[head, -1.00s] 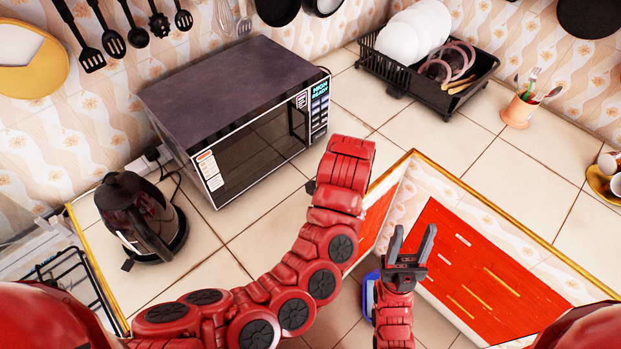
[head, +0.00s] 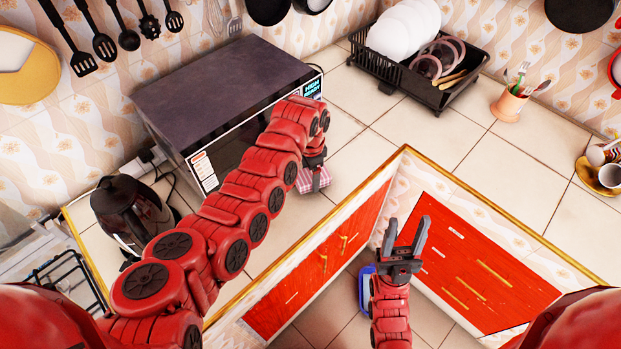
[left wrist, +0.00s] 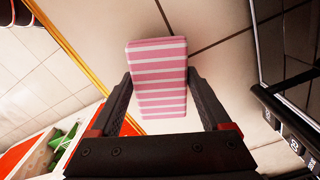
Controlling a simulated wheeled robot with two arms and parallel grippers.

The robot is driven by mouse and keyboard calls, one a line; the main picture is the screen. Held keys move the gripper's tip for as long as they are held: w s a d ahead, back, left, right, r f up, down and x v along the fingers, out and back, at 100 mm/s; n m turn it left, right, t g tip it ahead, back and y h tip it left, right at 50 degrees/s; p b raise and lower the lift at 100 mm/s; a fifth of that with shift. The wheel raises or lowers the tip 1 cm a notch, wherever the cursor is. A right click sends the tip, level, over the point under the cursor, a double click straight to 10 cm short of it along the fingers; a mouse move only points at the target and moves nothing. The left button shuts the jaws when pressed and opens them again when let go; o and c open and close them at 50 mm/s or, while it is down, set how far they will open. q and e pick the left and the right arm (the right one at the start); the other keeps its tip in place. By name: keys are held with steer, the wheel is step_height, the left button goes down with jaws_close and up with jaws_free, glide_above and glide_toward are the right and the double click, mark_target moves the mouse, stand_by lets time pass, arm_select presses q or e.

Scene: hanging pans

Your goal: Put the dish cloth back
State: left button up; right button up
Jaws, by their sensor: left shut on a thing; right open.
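The dish cloth (left wrist: 158,70) is a folded pink and white striped block in the left wrist view. It also shows in the head view (head: 314,181), just in front of the microwave. My left gripper (head: 314,172) is shut on it, with a finger on each side of the cloth. Whether the cloth touches the counter is hard to tell. My right gripper (head: 407,230) is open and empty, in front of the red drawers, with its fingers pointing up.
The microwave (head: 224,98) stands behind my left arm, with a black kettle (head: 132,212) to its left. A dish rack (head: 424,62) with plates and a utensil cup (head: 510,103) stand at the back. The counter (head: 408,121) between microwave and rack is clear. Pans hang above.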

mark_target(310, 174)
arm_select(q)
steer(key=shift+s+f+p, duration=0.1)
steer(key=shift+f+p, duration=0.25)
steer(key=shift+f, duration=0.95)
steer(key=o, duration=1.4)
steer(key=r+b, duration=0.1)
steer(key=r, duration=0.4)
steer(key=r+b, duration=0.2)
steer(key=r, duration=0.3)
steer(key=shift+w+r, duration=0.2)
steer(key=shift+r, duration=0.15)
steer(key=shift+s+r, duration=0.15)
steer(key=shift+r, duration=0.55)
